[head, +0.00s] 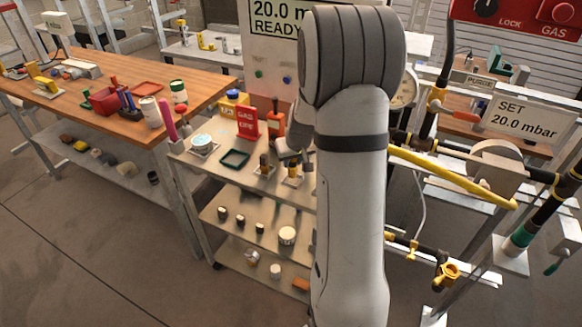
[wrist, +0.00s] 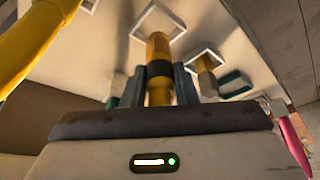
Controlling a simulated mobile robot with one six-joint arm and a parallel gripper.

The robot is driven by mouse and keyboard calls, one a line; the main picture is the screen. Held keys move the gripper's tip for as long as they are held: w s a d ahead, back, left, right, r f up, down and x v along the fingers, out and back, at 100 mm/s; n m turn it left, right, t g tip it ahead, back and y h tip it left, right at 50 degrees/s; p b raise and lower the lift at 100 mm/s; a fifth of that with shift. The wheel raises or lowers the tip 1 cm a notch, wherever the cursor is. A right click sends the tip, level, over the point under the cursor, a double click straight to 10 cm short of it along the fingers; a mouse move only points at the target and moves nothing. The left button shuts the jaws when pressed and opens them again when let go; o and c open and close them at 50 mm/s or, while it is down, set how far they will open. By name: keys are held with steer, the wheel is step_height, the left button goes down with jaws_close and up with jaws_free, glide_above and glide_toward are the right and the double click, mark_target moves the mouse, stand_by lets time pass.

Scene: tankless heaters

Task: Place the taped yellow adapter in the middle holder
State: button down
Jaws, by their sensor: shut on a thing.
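The taped yellow adapter (wrist: 158,48), with a black band of tape, is between the fingers of my gripper (wrist: 159,86) in the wrist view. My gripper is shut on it. Its far end lines up with the middle white square holder (wrist: 178,22); I cannot tell whether it touches the holder's floor. A neighbouring holder (wrist: 196,50) has another yellow-brown adapter (wrist: 206,82) in it. A third holder (wrist: 89,5) is cut off at the top edge. In the head view, my gripper (head: 291,160) is low over the cart top, partly hidden by my arm.
A yellow pipe (head: 450,174) runs at right. A wooden bench (head: 118,76) stands at left.

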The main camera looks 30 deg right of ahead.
step_height(320, 180, down, 3)
steer(key=shift+r, duration=0.15)
steer(key=c, duration=1.2)
jaws_free()
steer(key=shift+o, duration=0.2)
